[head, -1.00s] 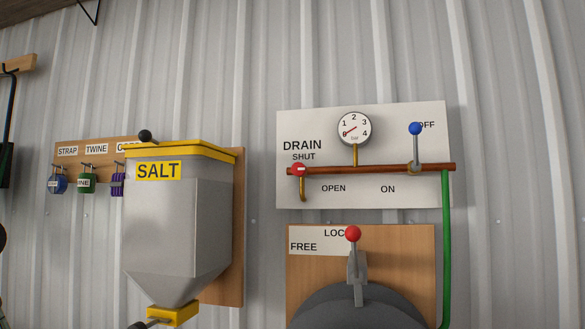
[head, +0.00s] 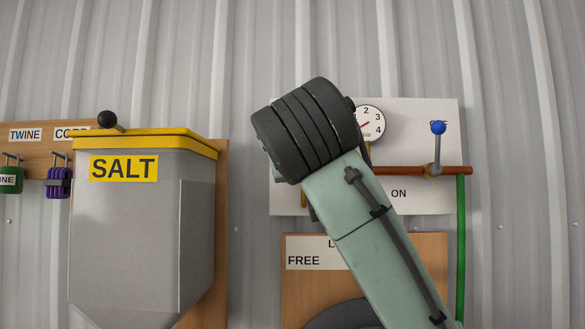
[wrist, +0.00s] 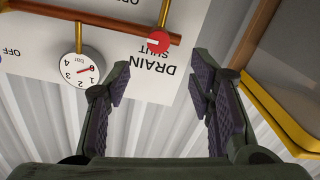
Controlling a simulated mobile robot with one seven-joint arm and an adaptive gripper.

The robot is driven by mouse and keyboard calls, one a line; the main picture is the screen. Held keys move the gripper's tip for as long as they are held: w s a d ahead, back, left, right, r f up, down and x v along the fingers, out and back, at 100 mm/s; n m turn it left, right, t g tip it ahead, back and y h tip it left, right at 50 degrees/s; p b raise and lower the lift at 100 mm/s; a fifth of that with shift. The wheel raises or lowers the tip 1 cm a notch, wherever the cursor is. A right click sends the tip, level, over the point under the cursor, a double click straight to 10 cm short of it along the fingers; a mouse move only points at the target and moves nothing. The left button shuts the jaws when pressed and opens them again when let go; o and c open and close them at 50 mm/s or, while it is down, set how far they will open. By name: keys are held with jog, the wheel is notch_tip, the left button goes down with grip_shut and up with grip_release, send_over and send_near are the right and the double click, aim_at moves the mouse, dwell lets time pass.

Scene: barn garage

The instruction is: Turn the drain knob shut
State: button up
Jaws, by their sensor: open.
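The red drain knob (wrist: 158,41) shows in the wrist view, which sees the board upside down. It sits at the end of a copper pipe, beside the words DRAIN and SHUT, with a short pale mark on its face. My gripper (wrist: 160,76) is open and empty, its two dark padded fingers apart. In the picture the knob lies just beyond the gap between the fingertips; I cannot tell the depth left between them. In the head view my arm hides the knob, the fingers and the DRAIN lettering on the white board (head: 420,125).
A pressure gauge (wrist: 80,70) is close to one finger in the wrist view. The blue-knobbed lever (head: 438,128) and green hose (head: 461,240) are at right. The yellow-lidded salt hopper (head: 140,230) stands left of the board. A wooden panel (head: 295,290) is below.

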jog(key=w+p, duration=0.4)
jog(key=w, duration=0.6)
jog(key=shift+w, duration=0.3)
jog(key=shift+d, duration=0.1)
jog(key=shift+c, duration=0.4)
jog(key=c, duration=1.1)
